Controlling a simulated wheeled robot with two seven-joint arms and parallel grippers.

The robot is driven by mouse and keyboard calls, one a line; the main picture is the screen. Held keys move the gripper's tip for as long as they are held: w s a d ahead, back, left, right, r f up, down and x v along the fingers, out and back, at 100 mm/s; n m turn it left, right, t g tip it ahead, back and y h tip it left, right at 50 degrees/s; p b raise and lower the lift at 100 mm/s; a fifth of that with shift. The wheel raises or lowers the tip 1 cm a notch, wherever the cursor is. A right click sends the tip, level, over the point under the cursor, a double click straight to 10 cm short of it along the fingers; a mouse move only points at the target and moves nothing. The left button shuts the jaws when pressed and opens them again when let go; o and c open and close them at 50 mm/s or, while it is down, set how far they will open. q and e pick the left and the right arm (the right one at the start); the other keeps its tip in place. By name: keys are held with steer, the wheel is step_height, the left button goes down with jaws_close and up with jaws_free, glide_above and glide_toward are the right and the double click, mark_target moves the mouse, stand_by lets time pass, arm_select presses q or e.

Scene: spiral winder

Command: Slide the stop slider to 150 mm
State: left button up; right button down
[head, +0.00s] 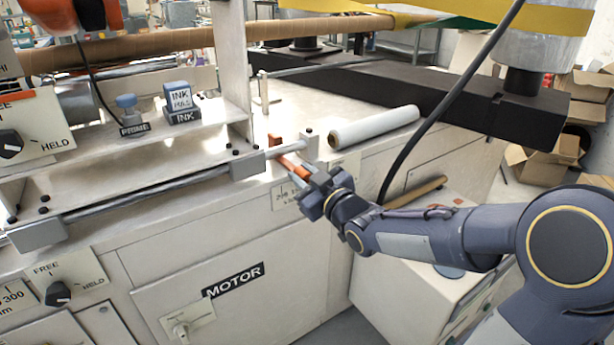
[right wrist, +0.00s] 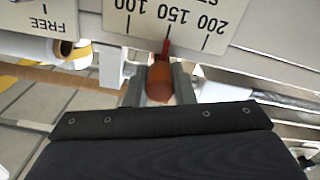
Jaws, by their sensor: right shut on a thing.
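The stop slider is an orange-brown block (head: 289,163) with a red pointer, at the right end of the machine's front edge. In the right wrist view its rounded orange end (right wrist: 160,80) sits between the two fingers. My right gripper (head: 303,182) is shut on it. The scale plate (right wrist: 170,22) appears upside down in the right wrist view, with 100, 150 and 200 readable. The red pointer (right wrist: 167,46) lies at or very close to the 150 mark. In the head view, my gripper partly covers the scale plate (head: 285,197). My left gripper is not in view.
A white roll (head: 374,128) lies on the machine top behind my right gripper. A black cable (head: 440,112) hangs above my right forearm. A MOTOR panel (head: 232,300) is below, and a FREE/HELD knob (head: 57,294) is at the lower left.

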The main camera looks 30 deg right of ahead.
steer(key=c, duration=1.2)
jaws_free()
steer(key=shift+c, duration=0.2)
steer(key=shift+s, duration=0.1)
steer(key=s+p, duration=0.1)
steer(key=s, duration=0.6)
steer(key=shift+s+d, duration=0.3)
steer(key=shift+d, duration=0.05)
